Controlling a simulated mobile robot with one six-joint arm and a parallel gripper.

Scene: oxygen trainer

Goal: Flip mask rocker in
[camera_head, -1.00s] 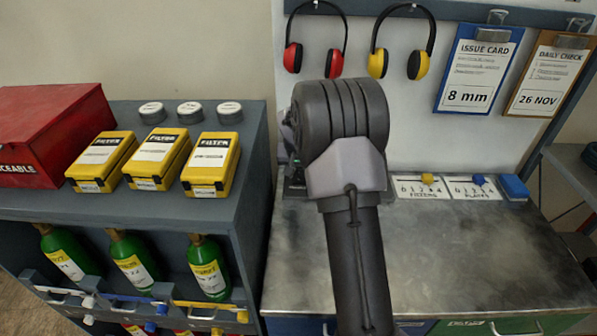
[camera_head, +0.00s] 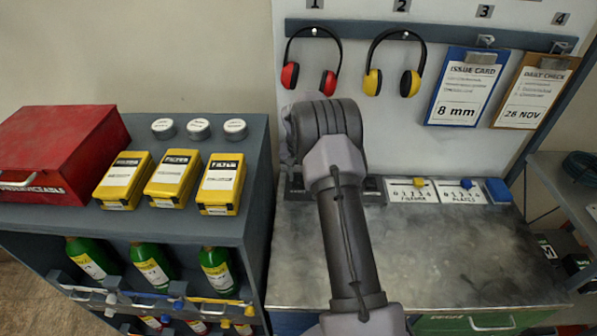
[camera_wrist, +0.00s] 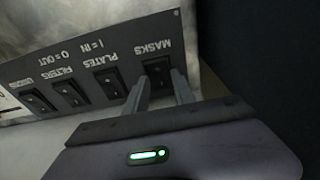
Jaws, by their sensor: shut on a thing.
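The mask rocker (camera_wrist: 157,69) is a small black rocker switch on a dark switch panel (camera_wrist: 75,62). In the wrist view its MASKS label appears upside down. My gripper (camera_wrist: 160,82) has one finger on each side of this rocker, shut on it at its near end. Which way the rocker is tipped is hard to tell. In the head view my arm hides the gripper and most of the panel; a dark bit of the panel (camera_head: 373,190) shows right of the arm, at the back of the metal bench.
The plates rocker (camera_wrist: 111,83) and filters rocker (camera_wrist: 70,92) sit beside it. Two counter cards (camera_head: 411,191) and a blue block (camera_head: 497,191) stand on the metal bench (camera_head: 455,250). Left is a shelf with yellow filter boxes (camera_head: 172,178) and a red box (camera_head: 60,150). The bench middle is clear.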

